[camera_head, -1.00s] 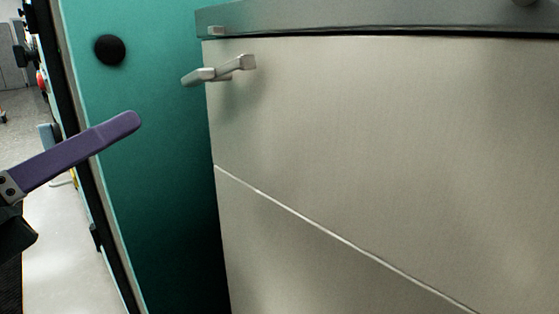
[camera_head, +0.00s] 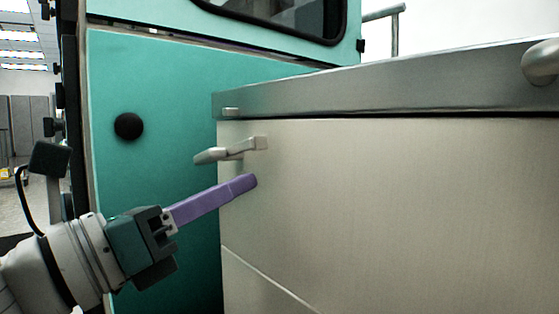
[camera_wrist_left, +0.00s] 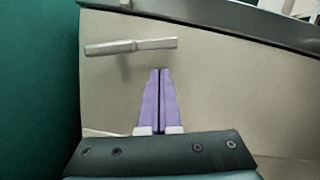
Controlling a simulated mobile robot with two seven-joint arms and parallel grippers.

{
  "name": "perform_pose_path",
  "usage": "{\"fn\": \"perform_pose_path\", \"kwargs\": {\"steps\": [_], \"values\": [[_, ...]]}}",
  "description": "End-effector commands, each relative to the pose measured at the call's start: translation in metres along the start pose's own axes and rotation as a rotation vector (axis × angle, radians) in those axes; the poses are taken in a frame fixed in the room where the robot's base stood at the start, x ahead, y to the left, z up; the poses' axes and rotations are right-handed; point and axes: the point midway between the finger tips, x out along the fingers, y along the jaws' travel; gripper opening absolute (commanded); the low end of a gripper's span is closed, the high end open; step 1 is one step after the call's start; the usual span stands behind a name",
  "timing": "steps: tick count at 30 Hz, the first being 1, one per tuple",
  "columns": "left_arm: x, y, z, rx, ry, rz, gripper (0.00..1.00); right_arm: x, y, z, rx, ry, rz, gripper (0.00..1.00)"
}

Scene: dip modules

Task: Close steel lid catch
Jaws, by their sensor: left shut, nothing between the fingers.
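The steel lid catch (camera_head: 235,150) is a small metal lever on the upper left of the pale metal box front, just below the lid (camera_head: 400,82). Its lever sticks out to the left, past the box's edge. In the left wrist view the catch (camera_wrist_left: 130,46) lies roughly level, ahead of and above the fingertips. My left gripper (camera_head: 250,181) has purple fingers, shut together and empty, a little below the catch and apart from it in the picture. It also shows in the left wrist view (camera_wrist_left: 160,72). My right gripper is not in view.
A teal cabinet wall (camera_head: 165,185) with a black round knob (camera_head: 129,126) stands left of the box. A rounded metal handle (camera_head: 541,61) is on the lid at far right. A small tab (camera_head: 231,112) sits on the lid's lower left edge.

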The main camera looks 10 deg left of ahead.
Motion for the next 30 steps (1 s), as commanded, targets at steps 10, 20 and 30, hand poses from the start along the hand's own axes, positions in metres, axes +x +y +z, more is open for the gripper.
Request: {"fn": "perform_pose_path", "kwargs": {"steps": [10,20,30], "values": [[0.004,0.0,0.017,-0.003,0.0,0.0,0.0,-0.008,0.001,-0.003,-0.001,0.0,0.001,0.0],[0.005,0.001,0.018,-0.01,-0.001,0.001,0.0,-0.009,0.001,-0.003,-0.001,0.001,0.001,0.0],[0.016,0.006,0.021,-0.069,-0.001,0.016,0.0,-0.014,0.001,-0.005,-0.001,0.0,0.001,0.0]]}}
